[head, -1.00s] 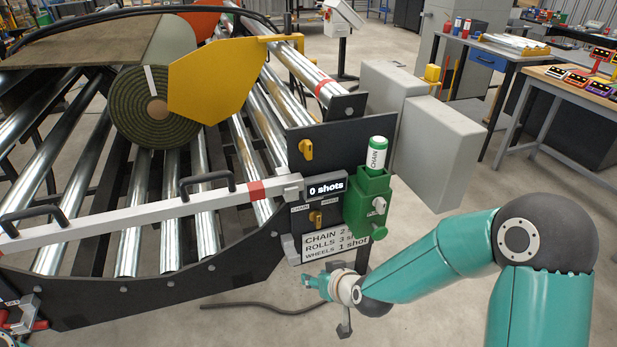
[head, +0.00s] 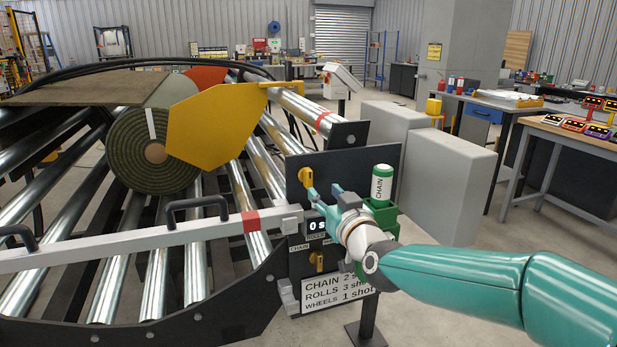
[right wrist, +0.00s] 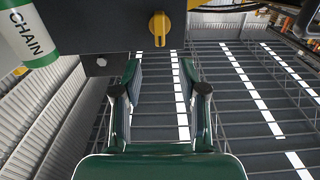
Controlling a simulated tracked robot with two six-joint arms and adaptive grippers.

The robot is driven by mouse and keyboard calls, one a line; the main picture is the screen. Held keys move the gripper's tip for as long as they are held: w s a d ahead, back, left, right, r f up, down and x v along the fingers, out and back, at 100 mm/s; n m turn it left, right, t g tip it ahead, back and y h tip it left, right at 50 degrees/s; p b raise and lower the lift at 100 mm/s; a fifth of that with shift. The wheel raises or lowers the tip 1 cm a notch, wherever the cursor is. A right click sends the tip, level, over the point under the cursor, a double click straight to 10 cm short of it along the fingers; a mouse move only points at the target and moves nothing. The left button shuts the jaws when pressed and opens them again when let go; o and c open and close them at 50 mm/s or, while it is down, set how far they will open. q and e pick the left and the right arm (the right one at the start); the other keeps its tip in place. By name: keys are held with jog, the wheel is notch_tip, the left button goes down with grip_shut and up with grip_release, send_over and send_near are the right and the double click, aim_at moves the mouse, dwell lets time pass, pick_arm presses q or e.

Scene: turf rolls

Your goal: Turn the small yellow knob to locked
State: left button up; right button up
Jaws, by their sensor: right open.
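A yellow knob (head: 306,177) is on the upper left of the black upright panel (head: 350,167), its grip about upright. It also shows in the right wrist view (right wrist: 159,27). A second yellow knob (head: 317,262) is lower down, on the small labelled panel under the shot display. I cannot tell any "locked" mark at either knob. My right gripper (head: 323,192) is open and empty, in front of the black panel, close to the upper knob. In the right wrist view its fingers (right wrist: 162,85) are spread below that knob, apart from it. My left gripper is out of view.
A green holder (head: 383,214) with a white-and-green CHAIN bottle (head: 382,183) stands just right of my right gripper. A pale bar with black handles (head: 140,243) crosses the rollers on the left. Grey cabinets (head: 447,180) stand behind at the right.

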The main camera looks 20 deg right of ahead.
aim_at(310, 177)
jog(key=w+p, duration=0.1)
jog(key=w, duration=0.9)
jog(key=shift+w+a, duration=0.1)
jog(key=shift+a, duration=0.05)
grip_shut()
